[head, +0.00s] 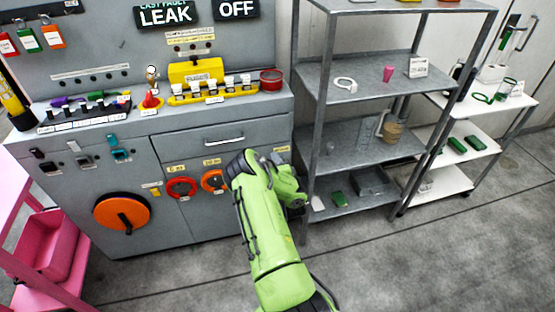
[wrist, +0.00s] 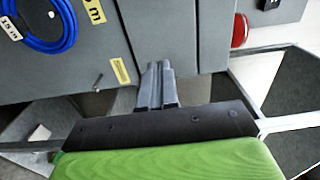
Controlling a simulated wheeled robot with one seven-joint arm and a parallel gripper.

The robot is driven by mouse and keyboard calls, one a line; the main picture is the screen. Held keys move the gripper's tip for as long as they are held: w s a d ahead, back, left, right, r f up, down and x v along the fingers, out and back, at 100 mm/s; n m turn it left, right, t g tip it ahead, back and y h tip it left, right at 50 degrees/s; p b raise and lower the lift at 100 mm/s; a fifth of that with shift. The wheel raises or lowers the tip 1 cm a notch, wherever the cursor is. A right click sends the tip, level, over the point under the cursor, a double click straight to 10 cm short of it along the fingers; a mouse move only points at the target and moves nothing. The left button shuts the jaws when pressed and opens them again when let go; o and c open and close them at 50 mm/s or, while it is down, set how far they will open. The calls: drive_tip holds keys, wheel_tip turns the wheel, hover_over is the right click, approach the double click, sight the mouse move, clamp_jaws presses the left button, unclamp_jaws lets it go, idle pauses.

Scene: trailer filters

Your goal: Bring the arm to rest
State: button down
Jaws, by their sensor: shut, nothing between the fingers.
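My green arm (head: 265,235) reaches up from the bottom of the head view, folded at its top in front of the grey bench's right side. In the wrist view my gripper (wrist: 158,75) has its two grey fingers side by side, shut and empty. The fingertips lie in front of a grey panel (wrist: 165,30) in the picture; I cannot tell the gap to it. In the head view the fingers are hidden or too small to make out.
The grey bench (head: 225,215) has an orange round handle (head: 122,212). A grey metal shelf (head: 335,150) stands close to the arm's right, and a white rack (head: 470,185) is beyond. A pink cart (head: 50,250) is at left. Floor (head: 430,260) at front right is clear.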

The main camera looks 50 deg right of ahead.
drive_tip(key=shift+v, duration=0.95)
drive_tip(key=w+a+r+n+g+y+p, duration=0.1)
drive_tip(key=w+a+r+n+p, duration=0.1)
drive_tip(key=w+a+r, duration=0.35)
drive_tip(key=w+a+r+n+g+y+p, duration=0.1)
drive_tip(key=w+a+r+n+y+p, duration=0.15)
drive_tip(key=r, duration=0.65)
drive_tip(key=s+a+r+n+g+y+p, duration=0.2)
drive_tip(key=a+r+n+y, duration=0.3)
drive_tip(key=a+r, duration=0.75)
drive_tip(key=s+a+r+n+g+y+p, duration=0.2)
drive_tip(key=s+a+r+n, duration=0.6)
drive_tip(key=s+a, duration=0.4)
drive_tip(key=s+a+n+g+p, duration=0.1)
drive_tip(key=s+a+n, duration=0.2)
drive_tip(key=s, duration=0.5)
drive_tip(key=s+a+r+n+g+p, duration=0.1)
drive_tip(key=s+a+n+g, duration=0.1)
drive_tip(key=s, duration=0.6)
drive_tip(key=shift+s+a+r+n, duration=0.35)
drive_tip(key=shift+a+n, duration=0.2)
drive_tip(key=shift+n, duration=0.6)
